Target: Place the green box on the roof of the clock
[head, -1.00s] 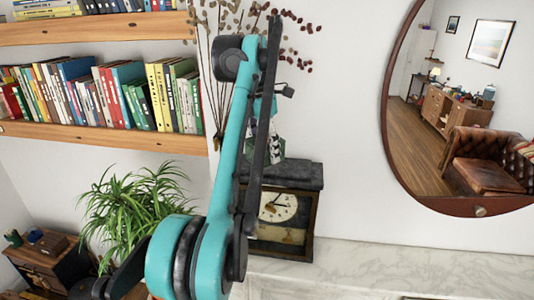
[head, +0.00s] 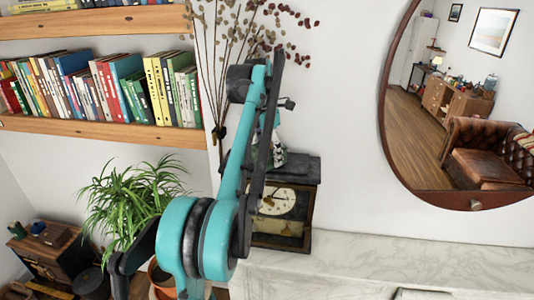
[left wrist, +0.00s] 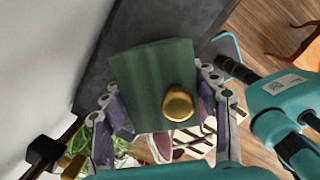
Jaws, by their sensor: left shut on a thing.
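A dark clock (head: 284,212) with a cream dial stands at the left end of the marble mantel. Its flat black roof (head: 301,168) is partly behind my left arm. My left gripper (head: 278,152) is just above the roof in the head view, largely hidden by the arm. In the left wrist view, the left gripper (left wrist: 160,88) is shut on the green box (left wrist: 150,72), with a finger at each side. The box has a round gold knob (left wrist: 178,104). The dark roof (left wrist: 165,22) shows behind it. I cannot tell whether box and roof touch. My right gripper is out of view.
The marble mantel (head: 400,262) is clear right of the clock. Dry stems (head: 213,75) rise close behind my left arm. Bookshelves (head: 100,132) and a green plant (head: 130,205) are at the left. A round mirror (head: 388,130) hangs at the right.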

